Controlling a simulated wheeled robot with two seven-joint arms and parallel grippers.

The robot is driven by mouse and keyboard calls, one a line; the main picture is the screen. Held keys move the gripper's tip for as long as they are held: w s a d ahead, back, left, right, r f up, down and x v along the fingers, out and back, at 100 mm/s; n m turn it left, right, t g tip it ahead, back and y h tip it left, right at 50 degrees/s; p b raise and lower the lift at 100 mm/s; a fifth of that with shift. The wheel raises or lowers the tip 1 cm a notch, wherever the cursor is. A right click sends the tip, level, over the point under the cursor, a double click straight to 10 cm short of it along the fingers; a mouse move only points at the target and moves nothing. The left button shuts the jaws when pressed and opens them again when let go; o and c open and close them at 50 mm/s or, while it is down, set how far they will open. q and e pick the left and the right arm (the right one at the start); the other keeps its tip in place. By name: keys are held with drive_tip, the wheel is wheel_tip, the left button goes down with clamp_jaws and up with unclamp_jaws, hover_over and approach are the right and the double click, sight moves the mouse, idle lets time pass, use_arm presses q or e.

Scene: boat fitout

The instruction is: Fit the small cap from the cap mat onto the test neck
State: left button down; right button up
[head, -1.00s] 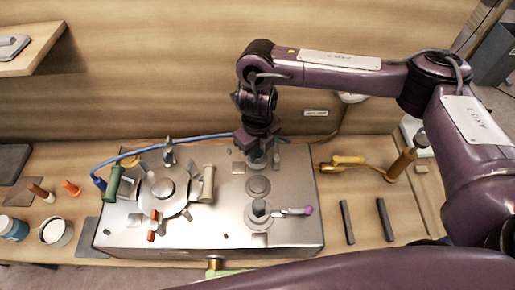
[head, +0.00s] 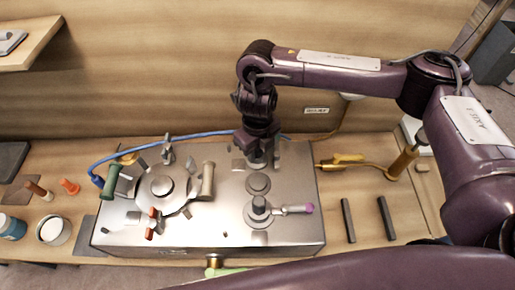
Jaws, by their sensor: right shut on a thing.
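My right gripper (head: 259,158) points down at the back of the metal box (head: 205,240), over its rearmost round fitting. It is shut on a grey round piece that is mostly hidden by the fingers. I cannot tell for sure whether this is the small cap, or whether it touches the fitting below. Two more round grey fittings stand in line in front: a low one (head: 258,184) and a taller one with a purple-tipped lever (head: 259,205). I cannot tell which is the test neck. The cap mat is not clearly identifiable. My left gripper is not in view.
A blue hose (head: 160,142) arches behind the round hub (head: 160,187) with green and beige handles. A white-topped pot (head: 54,231) and orange piece (head: 69,186) stand left. My right arm spans the right side.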

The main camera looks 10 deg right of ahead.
idle(0.3)
drive_tip(key=o, duration=1.6)
wheel_tip(320, 180, up, 8)
drive_tip(key=p, duration=0.8)
drive_tip(key=shift+r, duration=0.25)
drive_tip(key=shift+f, duration=0.1)
